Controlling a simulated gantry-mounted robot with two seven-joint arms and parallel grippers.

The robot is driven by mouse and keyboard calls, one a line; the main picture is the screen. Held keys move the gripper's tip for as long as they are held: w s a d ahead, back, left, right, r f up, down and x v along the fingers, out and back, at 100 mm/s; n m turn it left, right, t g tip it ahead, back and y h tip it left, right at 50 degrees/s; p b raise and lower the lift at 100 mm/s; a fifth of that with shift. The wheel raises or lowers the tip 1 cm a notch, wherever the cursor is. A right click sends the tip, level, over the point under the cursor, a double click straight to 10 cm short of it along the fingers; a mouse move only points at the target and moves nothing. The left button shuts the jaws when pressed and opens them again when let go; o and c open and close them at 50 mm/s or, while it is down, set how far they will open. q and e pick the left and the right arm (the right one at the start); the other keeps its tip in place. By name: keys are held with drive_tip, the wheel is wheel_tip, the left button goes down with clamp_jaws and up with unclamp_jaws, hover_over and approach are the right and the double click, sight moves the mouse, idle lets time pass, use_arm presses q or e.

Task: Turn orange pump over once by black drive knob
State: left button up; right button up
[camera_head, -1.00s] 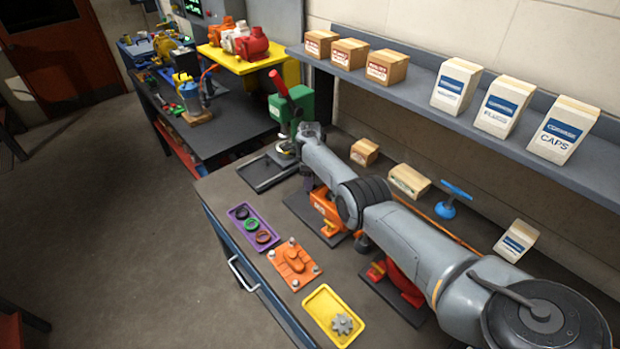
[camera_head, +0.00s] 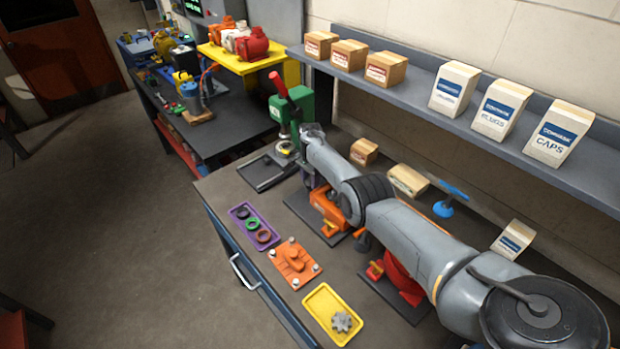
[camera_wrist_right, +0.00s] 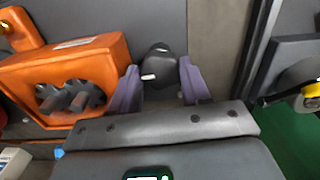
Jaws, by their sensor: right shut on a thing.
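The orange pump (camera_head: 327,205) stands on a dark base plate on the workbench, partly hidden behind my right arm. In the right wrist view the orange pump (camera_wrist_right: 70,80) fills the left side, with dark gear-like parts in its round opening. The black drive knob (camera_wrist_right: 160,65), with a white mark on it, sits to the right of the pump body. My right gripper (camera_wrist_right: 161,84) has its purple fingers on either side of the knob and is shut on it. In the head view this gripper (camera_head: 308,179) is small and partly covered by its arm. My left gripper is out of view.
A green press with a red lever (camera_head: 292,110) stands just behind the gripper. A red device (camera_head: 400,278) is under my forearm. A purple tray (camera_head: 254,227), an orange plate (camera_head: 295,263) and a yellow tray (camera_head: 322,312) lie along the front. Boxes line the shelf (camera_head: 420,95).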

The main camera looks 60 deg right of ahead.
drive_tip(key=n, duration=0.4)
drive_tip(key=shift+r+n, duration=0.1)
drive_tip(key=shift+n, duration=0.2)
drive_tip(key=n, duration=0.3)
drive_tip(key=shift+n+p, duration=0.3)
drive_tip(key=shift+n, duration=0.1)
drive_tip(key=n, duration=0.8)
drive_tip(key=shift+b, duration=0.35)
drive_tip(key=n+b, duration=0.1)
drive_tip(key=n, duration=0.3)
drive_tip(key=shift+n, duration=0.3)
drive_tip(key=n+b, duration=0.1)
drive_tip(key=n, duration=0.2)
drive_tip(key=shift+n, duration=0.3)
drive_tip(key=n+b, duration=0.2)
drive_tip(key=n, duration=0.2)
drive_tip(key=n+b, duration=0.2)
drive_tip(key=n, duration=0.3)
drive_tip(key=n+b, duration=0.2)
drive_tip(key=n, duration=0.3)
drive_tip(key=shift+n, duration=0.3)
drive_tip(key=n+b, duration=0.1)
drive_tip(key=n, duration=0.4)
drive_tip(key=n+b, duration=0.1)
drive_tip(key=n, duration=0.4)
drive_tip(key=shift+n+b, duration=0.3)
drive_tip(key=shift+n, duration=0.1)
drive_tip(key=n, duration=0.5)
drive_tip(key=shift+n+b, duration=0.3)
drive_tip(key=shift+b, duration=0.1)
